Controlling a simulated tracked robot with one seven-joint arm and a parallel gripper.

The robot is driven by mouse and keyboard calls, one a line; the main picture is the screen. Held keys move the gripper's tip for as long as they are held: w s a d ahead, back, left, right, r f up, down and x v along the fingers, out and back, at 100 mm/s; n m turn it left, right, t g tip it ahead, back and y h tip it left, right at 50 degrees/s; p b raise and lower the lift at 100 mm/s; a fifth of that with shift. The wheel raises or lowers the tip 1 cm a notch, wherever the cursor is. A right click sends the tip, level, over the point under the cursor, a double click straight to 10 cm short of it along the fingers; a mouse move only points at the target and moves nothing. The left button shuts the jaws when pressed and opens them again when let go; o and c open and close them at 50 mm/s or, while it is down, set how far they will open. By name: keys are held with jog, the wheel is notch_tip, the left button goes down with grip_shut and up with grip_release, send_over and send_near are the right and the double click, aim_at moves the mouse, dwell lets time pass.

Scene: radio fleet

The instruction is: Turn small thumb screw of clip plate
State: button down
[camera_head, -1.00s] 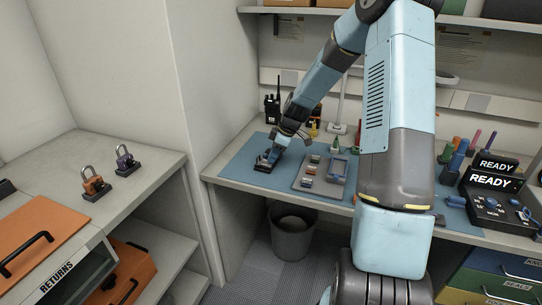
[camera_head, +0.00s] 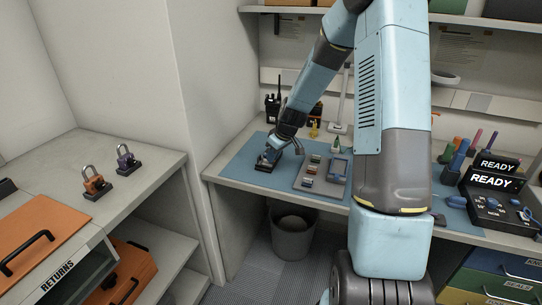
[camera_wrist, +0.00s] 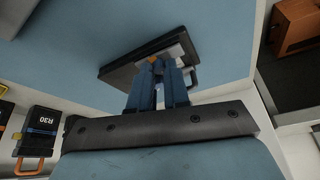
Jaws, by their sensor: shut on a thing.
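A dark block with a pale grey plate on top, which I take to be the clip plate (camera_wrist: 118,75), lies on the blue mat (camera_wrist: 75,50). It also shows as a small dark shape in the head view (camera_head: 261,167). My gripper (camera_wrist: 158,66) points down over it, and it also shows in the head view (camera_head: 267,159). Its two blue fingers are close together with a small brass-orange piece (camera_wrist: 153,62) between their tips, seemingly the thumb screw. The fingers hide most of that piece, so its turn angle cannot be seen.
A grey tray (camera_head: 299,184) with small coloured parts lies right of my gripper. A handheld radio (camera_head: 270,108) stands behind. An R30-marked unit (camera_wrist: 42,128) shows at left in the wrist view. A waste bin (camera_head: 292,240) stands below the bench edge.

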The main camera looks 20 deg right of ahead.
jog(key=m, duration=0.2)
jog(key=m+h, duration=0.2)
jog(key=m, duration=0.1)
jog(key=shift+s+a+m+t, duration=0.1)
jog(key=shift+a+m+t, duration=0.2)
jog(key=shift+a, duration=0.05)
jog(key=shift+a+m+h, duration=0.1)
jog(key=shift+m+h, duration=0.5)
jog(key=shift+m, duration=0.8)
jog(key=shift+m+h, duration=0.6)
jog(key=shift+m, duration=1.1)
dwell(2.9)
jog(key=c, duration=1.1)
grip_release()
